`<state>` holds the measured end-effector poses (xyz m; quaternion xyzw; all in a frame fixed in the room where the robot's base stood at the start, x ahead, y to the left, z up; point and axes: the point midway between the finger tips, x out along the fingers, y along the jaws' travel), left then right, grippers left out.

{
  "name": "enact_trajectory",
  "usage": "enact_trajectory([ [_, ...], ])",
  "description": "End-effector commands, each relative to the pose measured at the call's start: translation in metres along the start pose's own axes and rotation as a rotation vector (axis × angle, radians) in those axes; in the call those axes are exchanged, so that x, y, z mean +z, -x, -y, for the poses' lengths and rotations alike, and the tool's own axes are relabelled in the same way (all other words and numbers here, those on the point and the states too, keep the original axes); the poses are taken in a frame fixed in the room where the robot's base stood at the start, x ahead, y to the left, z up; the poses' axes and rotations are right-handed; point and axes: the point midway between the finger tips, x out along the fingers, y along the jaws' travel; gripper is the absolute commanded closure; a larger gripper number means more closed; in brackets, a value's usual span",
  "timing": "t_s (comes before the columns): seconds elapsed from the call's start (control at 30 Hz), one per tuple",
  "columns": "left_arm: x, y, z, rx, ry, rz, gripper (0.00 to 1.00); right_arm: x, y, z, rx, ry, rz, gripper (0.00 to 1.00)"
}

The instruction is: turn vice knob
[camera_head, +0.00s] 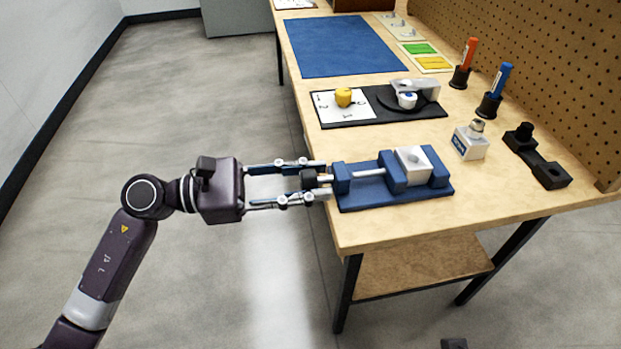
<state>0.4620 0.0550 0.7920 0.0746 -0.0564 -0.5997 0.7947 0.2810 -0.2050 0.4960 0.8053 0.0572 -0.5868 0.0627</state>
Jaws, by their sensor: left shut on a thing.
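A blue vice (375,190) sits on the wooden table near its left edge, holding a white block (413,166) between its jaws. A metal screw runs left from the vice to a dark knob (309,179) at the table's edge. My left gripper (318,181) comes in from the left, level with the vice, and its two fingers are shut on the knob, one on each side. The fingers cover part of the knob. My right gripper is not in view.
Behind the vice is a black plate (425,112) with a yellow knob (344,96) and a white part. A small white box (470,141) and a black bracket (537,157) stand to the right. A blue mat (340,45) lies further back. The floor at left is clear.

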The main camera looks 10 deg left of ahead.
Motion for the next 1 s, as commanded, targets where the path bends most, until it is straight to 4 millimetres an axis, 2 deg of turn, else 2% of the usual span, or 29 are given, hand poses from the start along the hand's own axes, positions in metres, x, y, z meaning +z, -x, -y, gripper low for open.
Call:
enact_trajectory([
  [0.37,0.000,0.000,0.001,-0.002,0.075,0.000,0.95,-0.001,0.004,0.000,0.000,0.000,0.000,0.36],
  [0.7,0.001,0.000,0.000,0.000,0.316,0.008,0.95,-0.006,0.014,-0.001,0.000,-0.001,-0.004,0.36],
  [0.8,0.002,0.000,0.000,0.001,0.390,0.012,0.95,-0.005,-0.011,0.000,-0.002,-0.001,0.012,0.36],
  [1.0,0.001,0.000,0.000,0.002,0.512,0.016,0.95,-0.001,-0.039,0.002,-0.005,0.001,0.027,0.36],
])
